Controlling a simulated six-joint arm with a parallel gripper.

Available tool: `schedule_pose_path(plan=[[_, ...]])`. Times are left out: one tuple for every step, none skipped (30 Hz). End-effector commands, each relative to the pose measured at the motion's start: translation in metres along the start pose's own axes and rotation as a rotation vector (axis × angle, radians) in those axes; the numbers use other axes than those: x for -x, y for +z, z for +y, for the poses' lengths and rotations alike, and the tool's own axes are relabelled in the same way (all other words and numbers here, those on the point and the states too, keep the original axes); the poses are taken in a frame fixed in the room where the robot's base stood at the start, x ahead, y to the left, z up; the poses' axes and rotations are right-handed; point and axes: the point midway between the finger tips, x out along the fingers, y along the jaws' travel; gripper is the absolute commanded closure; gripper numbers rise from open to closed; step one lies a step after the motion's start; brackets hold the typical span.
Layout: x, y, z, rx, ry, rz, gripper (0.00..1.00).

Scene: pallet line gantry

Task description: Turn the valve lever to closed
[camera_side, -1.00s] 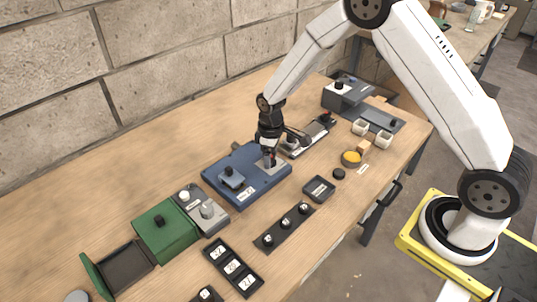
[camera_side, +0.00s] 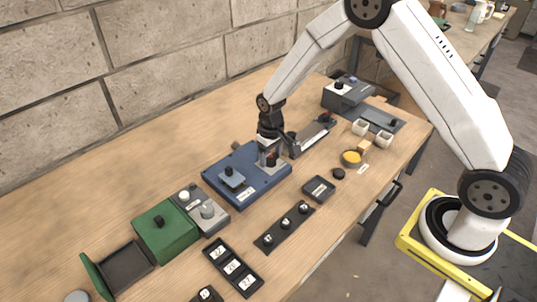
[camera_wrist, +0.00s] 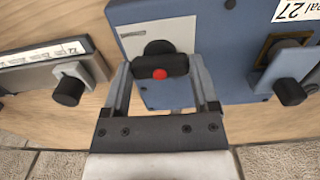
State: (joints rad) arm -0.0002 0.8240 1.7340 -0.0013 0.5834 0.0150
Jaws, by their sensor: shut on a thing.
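The valve lever (camera_wrist: 160,68) is a dark bar with a red spot, above a grey plate (camera_wrist: 158,30) on a blue box (camera_wrist: 222,60). In the side view the blue box (camera_side: 222,190) lies mid-table, and a small red and black part of the lever (camera_side: 271,160) shows at its right end. My gripper (camera_wrist: 162,72) is shut on the lever, with one finger at each end of the bar. In the side view my gripper (camera_side: 270,156) points down over the box's right end. The lever's pivot is mostly hidden, and I cannot read any open or closed marks.
A lidded slider unit with a black knob (camera_wrist: 67,90) is close beside my gripper. On the blue box is a hinged piece with a black knob (camera_side: 229,171). A green box (camera_side: 165,232), dark trays (camera_side: 319,189) and a knob strip (camera_side: 284,226) stand around.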

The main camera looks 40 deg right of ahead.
Motion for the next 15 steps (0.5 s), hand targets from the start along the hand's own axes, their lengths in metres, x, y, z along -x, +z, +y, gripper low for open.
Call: schedule_pose_path(plan=[[0.0006,0.0001,0.0003,-0.005,-0.001,-0.001,0.82],[0.0006,0.0001,0.0003,-0.005,-0.001,-0.001,0.82],[0.0006,0.0001,0.0003,-0.005,-0.001,-0.001,0.82],[0.0006,0.0001,0.0003,-0.005,-0.001,-0.001,0.82],[0.0006,0.0001,0.0003,-0.006,-0.001,-0.001,0.82],[0.0006,0.0001,0.0003,-0.005,-0.001,-0.001,0.17],[0.0006,0.0001,0.0003,-0.005,-0.001,-0.001,0.08],[0.0005,0.0001,0.0003,-0.005,-0.001,-0.001,0.0],[0.0005,0.0001,0.0003,-0.005,-0.001,-0.001,0.0],[0.0004,0.0001,0.0002,-0.004,-0.001,-0.001,0.0],[0.0004,0.0001,0.0002,-0.004,-0.001,-0.001,0.0],[0.0003,0.0001,0.0002,-0.004,-0.001,-0.001,0.0],[0.0003,0.0001,0.0002,-0.003,-0.001,-0.001,0.0],[0.0003,0.0001,0.0001,-0.003,-0.001,0.0,0.0],[0.0004,0.0001,0.0001,-0.003,-0.001,0.0,0.0]])
